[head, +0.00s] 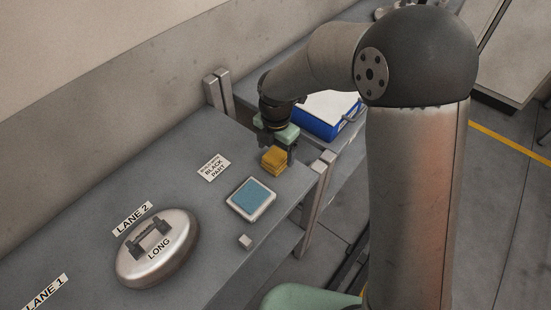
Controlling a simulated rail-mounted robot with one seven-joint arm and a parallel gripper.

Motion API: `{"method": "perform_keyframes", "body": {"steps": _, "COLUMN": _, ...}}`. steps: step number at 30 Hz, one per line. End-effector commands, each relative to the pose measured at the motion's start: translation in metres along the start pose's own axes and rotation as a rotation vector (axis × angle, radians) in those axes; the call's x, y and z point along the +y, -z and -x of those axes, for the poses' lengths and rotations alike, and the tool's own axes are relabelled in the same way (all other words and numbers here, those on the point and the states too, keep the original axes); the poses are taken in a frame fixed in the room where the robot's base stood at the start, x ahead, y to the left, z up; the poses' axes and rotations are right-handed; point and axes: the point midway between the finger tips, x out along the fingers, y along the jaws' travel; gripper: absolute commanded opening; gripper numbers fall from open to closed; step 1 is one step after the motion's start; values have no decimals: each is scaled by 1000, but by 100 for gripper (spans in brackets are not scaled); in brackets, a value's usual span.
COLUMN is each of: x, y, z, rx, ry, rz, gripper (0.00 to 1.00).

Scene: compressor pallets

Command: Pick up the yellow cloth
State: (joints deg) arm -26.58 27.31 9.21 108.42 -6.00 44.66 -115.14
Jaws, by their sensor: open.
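The yellow cloth (272,161) is a small folded stack on the grey table, near its right edge in the head view. My gripper (279,152) points down right at the cloth, coming from above and behind it. The other finger is largely hidden. I cannot tell whether the fingers touch the cloth. The cloth appears to rest on the table.
A blue-topped pad (251,199) and a small pale block (245,241) lie nearer on the table. A round metal part (157,262) marked LONG sits at lower left. A metal post (317,190) rises at the table's right edge. A blue bin (318,125) stands behind.

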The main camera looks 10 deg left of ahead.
Motion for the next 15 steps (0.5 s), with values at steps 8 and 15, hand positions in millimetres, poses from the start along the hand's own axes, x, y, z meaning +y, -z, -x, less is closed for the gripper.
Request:
{"method": "perform_keyframes", "body": {"steps": 8, "x": 2, "y": 0, "z": -39, "rx": 3, "ry": 4, "rz": 1, "gripper": 80}}
{"method": "perform_keyframes", "body": {"steps": 15, "x": 2, "y": -1, "z": -45, "rx": 1, "ry": 0, "rz": 0, "gripper": 80}}
